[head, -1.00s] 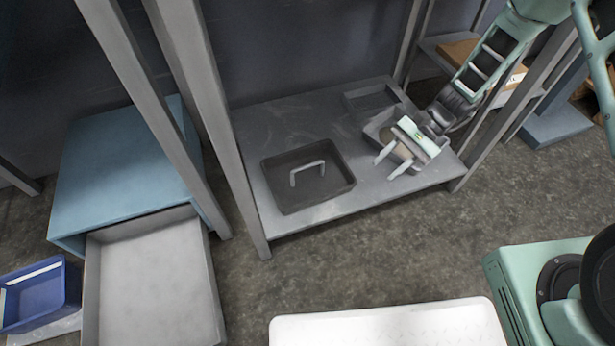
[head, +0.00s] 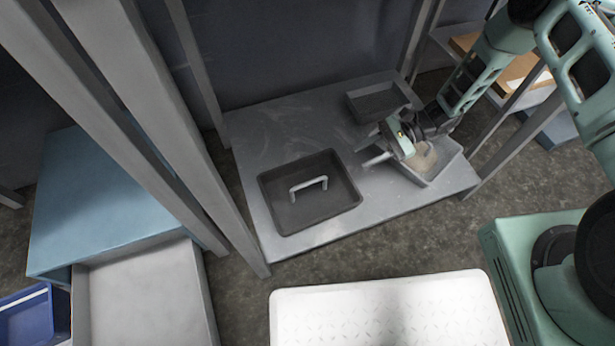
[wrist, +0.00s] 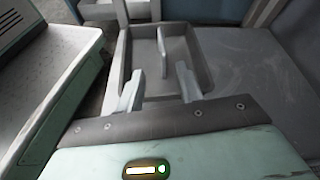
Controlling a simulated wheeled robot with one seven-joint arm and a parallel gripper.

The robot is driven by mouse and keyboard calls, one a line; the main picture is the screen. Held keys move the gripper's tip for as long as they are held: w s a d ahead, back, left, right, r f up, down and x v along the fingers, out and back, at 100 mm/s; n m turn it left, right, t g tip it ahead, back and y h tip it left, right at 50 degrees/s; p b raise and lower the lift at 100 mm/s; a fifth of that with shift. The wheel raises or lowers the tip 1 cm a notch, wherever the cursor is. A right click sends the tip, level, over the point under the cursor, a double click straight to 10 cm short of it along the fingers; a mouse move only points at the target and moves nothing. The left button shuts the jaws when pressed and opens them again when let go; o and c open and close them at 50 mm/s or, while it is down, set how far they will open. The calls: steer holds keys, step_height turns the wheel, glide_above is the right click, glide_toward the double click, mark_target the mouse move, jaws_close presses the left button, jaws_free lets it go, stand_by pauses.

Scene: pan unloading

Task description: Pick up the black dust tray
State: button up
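The black dust tray (head: 322,209) is a shallow dark pan with a light grey arched handle (head: 308,184). It lies flat on the grey shelf (head: 268,135), toward its front left. My gripper (head: 366,152) is to the right of the tray, above the shelf, with its fingers pointing left toward it. The fingers are apart with nothing between them. In the wrist view, the tray (wrist: 146,58) and its upright handle (wrist: 162,50) lie beyond my open gripper (wrist: 158,72), the handle roughly in line with the gap.
A grey pan with beige dust (head: 425,160) sits at the shelf's right, under my gripper. A smaller dark pan (head: 377,103) sits at the back. Grey posts (head: 165,110) rise at the left. A blue cabinet (head: 95,205) and white-topped platform (head: 390,305) stand nearby.

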mark_target(314, 180)
steer(key=b+x, duration=0.1)
steer(key=x, duration=0.3)
steer(key=b+x, duration=0.2)
steer(key=x, duration=0.2)
steer(key=b+x, duration=0.1)
steer(key=x, duration=0.3)
steer(key=shift+w+f+b, duration=0.15)
steer(key=shift+w+b, duration=0.15)
steer(key=shift+w, duration=0.05)
steer(key=b+x, duration=0.3)
steer(key=x, duration=0.2)
steer(key=shift+d+f, duration=0.15)
steer(key=shift+a, duration=0.25)
jaws_close()
stand_by(0.4)
